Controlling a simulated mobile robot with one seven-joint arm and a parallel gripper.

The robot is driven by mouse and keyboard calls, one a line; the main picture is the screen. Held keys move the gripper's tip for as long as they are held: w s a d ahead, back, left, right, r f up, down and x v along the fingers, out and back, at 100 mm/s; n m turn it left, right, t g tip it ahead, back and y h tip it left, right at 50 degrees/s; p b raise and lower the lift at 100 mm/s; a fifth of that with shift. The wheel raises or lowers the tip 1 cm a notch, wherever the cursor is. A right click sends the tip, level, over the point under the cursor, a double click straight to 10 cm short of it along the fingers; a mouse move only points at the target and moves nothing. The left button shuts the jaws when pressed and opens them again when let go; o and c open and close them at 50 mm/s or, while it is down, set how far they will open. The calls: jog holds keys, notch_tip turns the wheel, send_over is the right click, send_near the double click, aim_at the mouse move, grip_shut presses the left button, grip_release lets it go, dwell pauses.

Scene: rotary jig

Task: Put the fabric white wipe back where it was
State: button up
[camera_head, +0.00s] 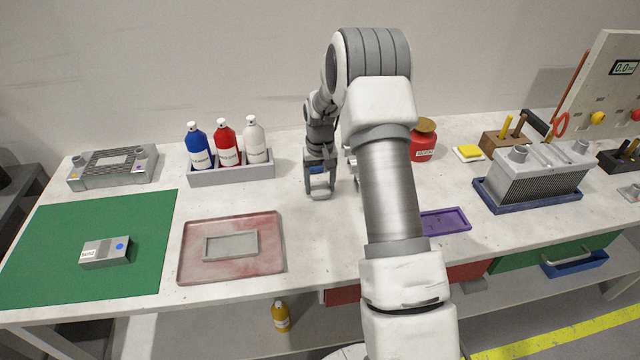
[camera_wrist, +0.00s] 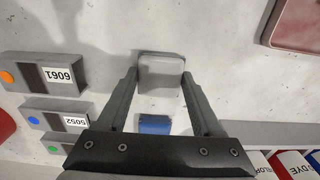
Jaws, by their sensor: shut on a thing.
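The white wipe (camera_wrist: 161,72) shows in the wrist view as a pale grey-white rounded rectangle between the two fingertips. My gripper (camera_wrist: 160,78) is shut on it, with a finger along each side. In the head view my gripper (camera_head: 320,192) is low over the middle of the bench, right of the bottle tray, and the wipe is hard to make out there. I cannot tell whether the wipe touches the bench top. A small blue piece (camera_wrist: 155,124) shows between the fingers, nearer the palm.
A grey bottle tray (camera_head: 232,175) stands left of my gripper, with a red tray (camera_head: 190,262) in front of it. Labelled grey blocks (camera_wrist: 50,72) lie to one side in the wrist view. A purple tray (camera_head: 446,220) and red jar (camera_head: 423,145) are right. My arm hides part of the bench.

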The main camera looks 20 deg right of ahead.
jog(key=o, duration=1.3)
jog(key=shift+f, duration=0.15)
notch_tip(320, 180, up, 12)
notch_tip(320, 180, up, 8)
jog(key=r+t, duration=0.1)
send_over(320, 188)
jog(key=s+a, duration=0.3)
jog(key=s, duration=0.1)
jog(key=s+a+r+t, duration=0.1)
jog(key=s+a+r, duration=0.2)
jog(key=s+r, duration=0.35)
jog(key=s+a+t, duration=0.1)
jog(key=s, duration=0.6)
jog(key=s+a+r+n+t, duration=0.1)
jog(key=s+a, duration=0.1)
jog(key=s, duration=0.5)
jog(key=s+a+n+t, duration=0.1)
jog(key=s+a, duration=0.1)
jog(key=s, duration=0.5)
jog(key=shift+s+a+r+t+p, duration=0.15)
jog(key=shift+a+r+t+p, duration=0.05)
jog(key=shift+r+t+p, duration=0.15)
